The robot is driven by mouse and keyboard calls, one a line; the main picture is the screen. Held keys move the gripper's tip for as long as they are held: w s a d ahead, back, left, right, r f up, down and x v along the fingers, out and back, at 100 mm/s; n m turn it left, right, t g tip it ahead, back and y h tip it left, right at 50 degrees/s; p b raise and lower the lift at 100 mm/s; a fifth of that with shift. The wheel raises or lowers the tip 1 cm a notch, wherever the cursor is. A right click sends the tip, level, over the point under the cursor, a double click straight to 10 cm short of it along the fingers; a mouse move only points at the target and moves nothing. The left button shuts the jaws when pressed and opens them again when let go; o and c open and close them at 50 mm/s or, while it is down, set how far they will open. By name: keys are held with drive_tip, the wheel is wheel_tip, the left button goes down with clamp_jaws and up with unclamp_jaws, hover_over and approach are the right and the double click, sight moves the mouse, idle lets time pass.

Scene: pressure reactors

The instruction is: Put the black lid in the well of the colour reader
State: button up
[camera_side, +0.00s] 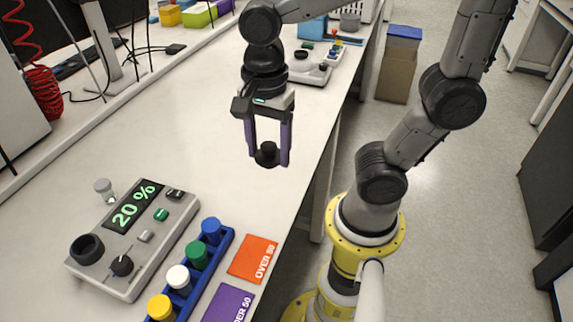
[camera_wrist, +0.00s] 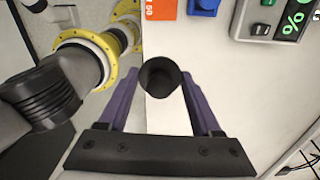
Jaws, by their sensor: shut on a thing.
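The black lid (camera_side: 267,154) is a small dark cup-like piece with a narrower top. My gripper (camera_side: 269,160) is shut on it, with one purple finger on each side, above the bench near its right edge. The lid also shows between the fingers in the wrist view (camera_wrist: 160,77), with a dark hollow face toward the camera. The colour reader (camera_side: 150,230) is a grey box at lower left with a green "20 %" display. Its well appears to be the black ring (camera_side: 87,248) at its front left corner. My gripper is well apart from the reader, which shows partly in the wrist view (camera_wrist: 242,22).
A blue rack (camera_side: 226,236) with blue, green, white and yellow caps stands right of the reader. An orange card (camera_side: 254,259) and a purple card (camera_side: 229,302) lie beside it. The bench between gripper and reader is clear.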

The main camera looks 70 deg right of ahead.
drive_tip(key=w+a+r+n, duration=0.1)
drive_tip(key=w+a+r, duration=0.1)
drive_tip(key=w+a, duration=0.35)
drive_tip(key=w+a+r+n, duration=0.1)
drive_tip(key=w+a+r, duration=0.15)
drive_tip(key=w, duration=0.55)
drive_tip(key=w+a+r+n, duration=0.1)
drive_tip(key=w+a+r, duration=0.2)
drive_tip(key=w, duration=0.4)
drive_tip(key=w+a+f+n, duration=0.2)
drive_tip(key=w+a+f, duration=0.5)
drive_tip(key=w+a, duration=0.25)
drive_tip(key=shift+s+a+f, duration=0.1)
drive_tip(key=shift+a+f, duration=0.4)
drive_tip(key=shift+f, duration=1.1)
drive_tip(key=shift+s+a+f, duration=0.1)
drive_tip(key=shift+a+f, duration=0.4)
drive_tip(key=shift+f, duration=1.1)
drive_tip(key=shift+s+a+f, duration=0.1)
drive_tip(key=shift+a+f, duration=0.4)
drive_tip(key=shift+f, duration=1.1)
drive_tip(key=shift+f, duration=0.2)
drive_tip(key=shift+f, duration=0.7)
